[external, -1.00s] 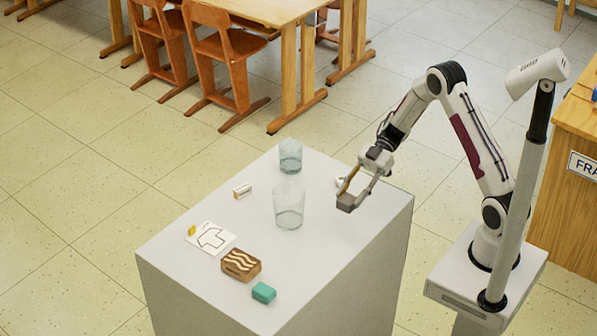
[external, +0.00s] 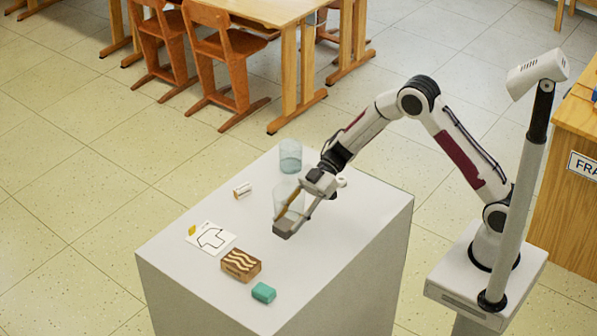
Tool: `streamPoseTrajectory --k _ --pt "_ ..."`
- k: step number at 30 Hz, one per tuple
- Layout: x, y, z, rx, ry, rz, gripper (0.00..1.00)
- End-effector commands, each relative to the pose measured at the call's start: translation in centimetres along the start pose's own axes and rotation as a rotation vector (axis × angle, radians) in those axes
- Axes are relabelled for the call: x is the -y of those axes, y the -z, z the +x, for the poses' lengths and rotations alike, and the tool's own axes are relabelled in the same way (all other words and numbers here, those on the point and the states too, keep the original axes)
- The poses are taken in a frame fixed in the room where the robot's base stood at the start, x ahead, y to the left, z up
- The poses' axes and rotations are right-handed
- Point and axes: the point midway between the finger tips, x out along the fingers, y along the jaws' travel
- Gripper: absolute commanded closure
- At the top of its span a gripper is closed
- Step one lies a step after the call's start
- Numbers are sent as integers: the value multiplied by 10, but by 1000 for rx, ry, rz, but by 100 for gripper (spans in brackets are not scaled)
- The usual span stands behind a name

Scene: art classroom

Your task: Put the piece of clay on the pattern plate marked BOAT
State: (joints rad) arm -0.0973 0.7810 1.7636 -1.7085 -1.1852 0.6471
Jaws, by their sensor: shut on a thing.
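My gripper (external: 287,224) is above the middle of the white table, in front of a clear glass. It is shut on a small grey-brown block, which looks like the piece of clay (external: 283,231), and holds it at its fingertips. A white plate with a black outline drawing (external: 211,240) lies flat at the left of the table, to the left of my gripper. Its outline could be the boat pattern, but I cannot read any word on it. A small yellow piece (external: 191,230) is at its upper left corner.
A brown block with wavy pale lines (external: 241,266) and a teal block (external: 264,293) are near the front. The clear glass (external: 281,192) is partly hidden behind my gripper. Another glass (external: 290,155) and a small white roll (external: 242,189) are further back. The right side is clear.

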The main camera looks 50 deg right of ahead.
Motion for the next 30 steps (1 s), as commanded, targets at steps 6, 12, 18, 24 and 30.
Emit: streamPoseTrajectory --k 6,12,18,24,30 --pt "-35 34 44 -1 -119 46 90" --pt "-65 57 72 -1 -246 100 90" --pt "-92 72 89 -1 -369 152 90" --pt "-113 79 98 -2 -478 198 90" --pt "-129 80 100 -1 -569 236 90"
